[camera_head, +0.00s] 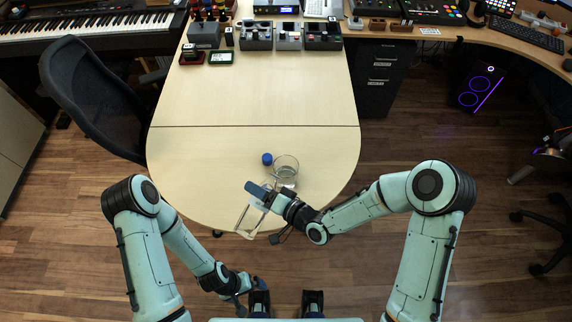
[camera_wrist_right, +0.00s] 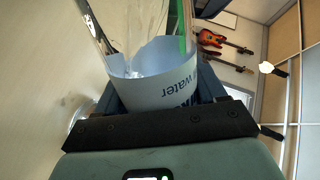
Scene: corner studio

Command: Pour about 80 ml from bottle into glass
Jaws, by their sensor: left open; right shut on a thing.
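My right gripper (camera_head: 260,193) is shut around the bottle (camera_head: 246,220), over the front of the rounded table. The bottle is clear with a white label. It is tilted, with its clear end reaching toward the table's front edge. In the right wrist view the bottle's label (camera_wrist_right: 160,88) sits between the fingers (camera_wrist_right: 160,110), its lettering upside down. The clear glass (camera_head: 286,165) stands on the table just beyond the gripper. The bottle's mouth is hidden, and I cannot tell whether liquid flows. My left gripper (camera_head: 250,295) is open and empty, low in front of the table.
A blue cap (camera_head: 267,159) lies on the table (camera_head: 230,100) left of the glass. Small devices (camera_head: 257,36) stand at the table's far end. An office chair (camera_head: 90,95) stands at the left. The middle of the table is clear.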

